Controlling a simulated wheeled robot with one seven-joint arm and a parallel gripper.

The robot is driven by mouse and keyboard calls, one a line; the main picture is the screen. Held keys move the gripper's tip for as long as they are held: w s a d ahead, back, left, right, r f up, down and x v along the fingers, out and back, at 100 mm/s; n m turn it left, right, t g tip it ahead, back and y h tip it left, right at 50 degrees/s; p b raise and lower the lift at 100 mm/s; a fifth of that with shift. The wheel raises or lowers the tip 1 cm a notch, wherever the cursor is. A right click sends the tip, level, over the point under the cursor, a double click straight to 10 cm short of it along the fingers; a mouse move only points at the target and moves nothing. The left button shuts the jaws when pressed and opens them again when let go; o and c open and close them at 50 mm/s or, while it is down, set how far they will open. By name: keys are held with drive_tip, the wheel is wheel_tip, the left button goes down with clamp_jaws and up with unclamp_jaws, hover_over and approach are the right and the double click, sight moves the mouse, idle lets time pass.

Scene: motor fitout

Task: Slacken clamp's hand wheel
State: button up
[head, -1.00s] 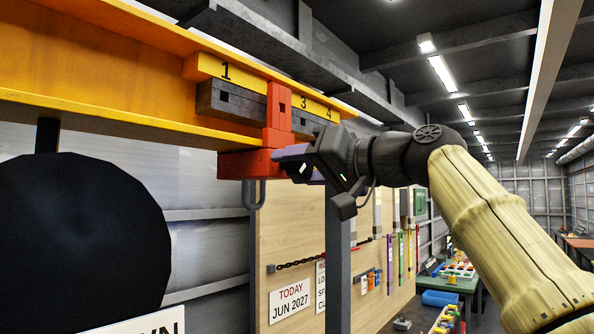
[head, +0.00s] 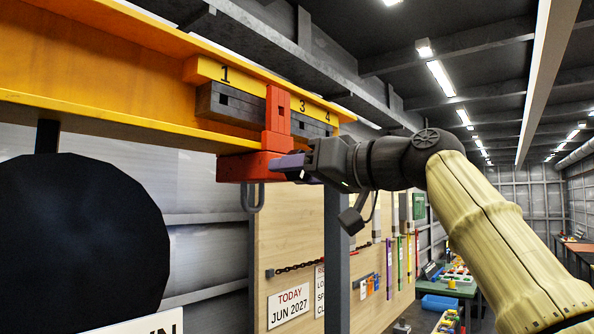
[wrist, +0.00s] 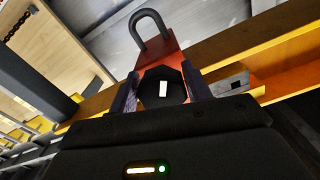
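The red clamp (head: 278,110) hangs on the yellow beam, with its lower block below the flange and a grey shackle (head: 253,198) under it. The clamp's lower block also shows in the wrist view (wrist: 160,52). The black, many-sided hand wheel (wrist: 152,94) with a white mark faces the wrist camera; in the head view my gripper hides it. My gripper (wrist: 161,93) has its two purple fingers on opposite sides of the wheel, apparently touching its rim. In the head view my gripper (head: 290,164) sits at the clamp's right side.
The yellow beam (head: 90,75) carries a strip numbered 1, 3 and 4, with dark blocks (head: 235,104) beside the clamp. A grey post (head: 338,250) and a wooden board (head: 290,235) stand below. A large black round shape (head: 80,240) fills the lower left.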

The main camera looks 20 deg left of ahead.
drive_tip(key=o, duration=0.3)
drive_tip(key=shift+f, duration=0.1)
drive_tip(key=shift+d, duration=0.1)
drive_tip(key=b+v, duration=0.4)
drive_tip(key=v, duration=1.3)
drive_tip(key=shift+d+b, duration=0.1)
drive_tip(key=shift+b, duration=0.2)
